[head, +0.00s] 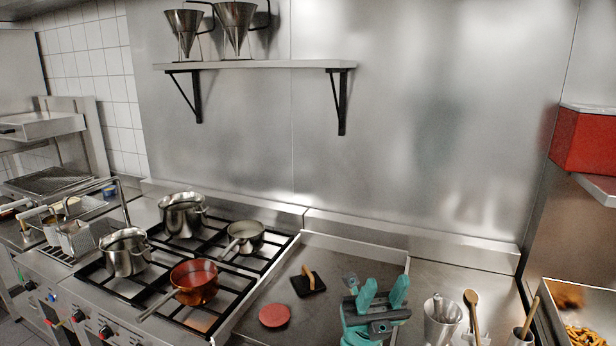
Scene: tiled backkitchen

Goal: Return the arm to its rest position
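My gripper (384,287) shows at the lower middle-right of the head view, over the flat steel griddle surface (330,258). Its two teal fingers stand apart and point away from me, with nothing visible between them. The rest of my arm is mostly out of the picture below.
A black press (308,283) with a wooden handle and a reddish patty (275,315) lie left of my gripper. A gas stove (228,275) with several pots is further left. A steel cup (441,320) and wooden utensils (472,312) stand close on the right. A shelf (260,65) is above.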

